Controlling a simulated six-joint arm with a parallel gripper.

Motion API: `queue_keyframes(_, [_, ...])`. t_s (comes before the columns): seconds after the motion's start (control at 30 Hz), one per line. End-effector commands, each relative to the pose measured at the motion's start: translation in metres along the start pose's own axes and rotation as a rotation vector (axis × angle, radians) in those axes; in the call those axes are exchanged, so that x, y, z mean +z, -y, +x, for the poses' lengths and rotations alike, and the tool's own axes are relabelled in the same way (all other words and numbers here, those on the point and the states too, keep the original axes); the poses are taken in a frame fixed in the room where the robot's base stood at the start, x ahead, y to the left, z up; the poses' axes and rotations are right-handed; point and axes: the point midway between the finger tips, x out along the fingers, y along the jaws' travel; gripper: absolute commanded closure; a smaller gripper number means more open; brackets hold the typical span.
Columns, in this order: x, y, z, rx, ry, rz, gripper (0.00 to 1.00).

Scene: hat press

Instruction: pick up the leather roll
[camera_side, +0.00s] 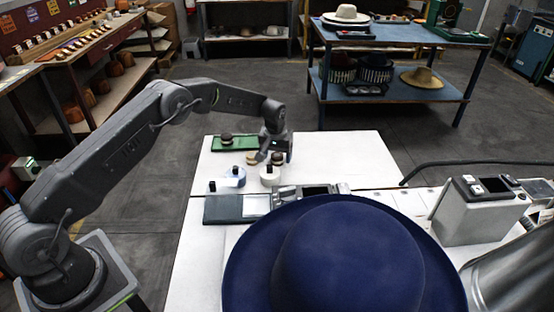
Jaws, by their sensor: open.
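My gripper (272,154) points down over the white table, low above a group of small items. A small dark brown, rounded item (278,158) sits right by its fingers and may be the leather roll; it is too small to be sure. A flat tan piece (254,158) lies just left of the fingers. My gripper is open. I cannot tell whether its fingers touch anything, as the wrist and fingers hide part of this spot.
A green tray (229,143) with a dark item (226,137) lies behind left. White pots with black knobs (231,178) (269,177) stand in front. A large blue hat (345,260) fills the foreground. The table's back right (345,155) is clear.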

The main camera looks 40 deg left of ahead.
Motion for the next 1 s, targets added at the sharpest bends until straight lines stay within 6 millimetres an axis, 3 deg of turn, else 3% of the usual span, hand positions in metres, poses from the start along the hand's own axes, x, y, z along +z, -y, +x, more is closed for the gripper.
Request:
queue_keyframes(0.33, [-0.0002,0.0001,0.0094,0.000,-0.001,0.000,0.27])
queue_keyframes(0.87, [0.0000,0.0000,0.0092,0.000,-0.001,0.000,0.78])
queue_keyframes(1.0, [-0.0001,0.0000,0.0090,0.000,-0.001,0.000,0.80])
